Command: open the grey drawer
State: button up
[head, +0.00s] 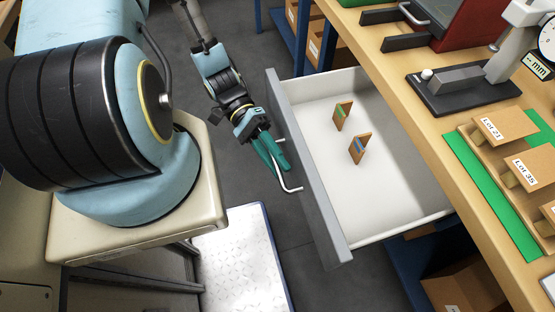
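The grey drawer (308,178) stands pulled out from under the wooden bench, with its white inside (385,190) in plain view. Two small brown blocks stand in it, one with a green stripe (342,116) and one with a blue stripe (360,149). The drawer's metal bar handle (287,185) is on the front panel's left side. My gripper (275,164) is at the handle, its teal fingers beside the bar. The fingers look close together and overlap the handle, but I cannot tell whether they grip it.
The wooden bench (415,95) runs along the right, carrying a red box (456,22), a dial gauge stand (510,50) and labelled wooden blocks (533,165) on a green mat. Cardboard boxes (465,285) sit below.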

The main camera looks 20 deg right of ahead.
jog(key=shift+o, duration=0.3)
jog(key=shift+w, duration=0.1)
jog(key=shift+w+a, duration=0.1)
jog(key=shift+w, duration=0.2)
jog(key=b+v, duration=0.2)
jog(key=v, duration=0.8)
jog(key=shift+b, duration=0.35)
jog(key=shift+r, duration=0.15)
jog(key=w+a+r+n+t+y, duration=0.4)
jog(key=w+a+r+n+t, duration=0.2)
jog(key=w+a+r+t, duration=0.6)
notch_tip(320, 180, up, 3)
jog(key=w+t, duration=0.1)
jog(key=t, duration=0.3)
jog(key=shift+n+y, duration=0.3)
jog(key=shift+y, duration=0.1)
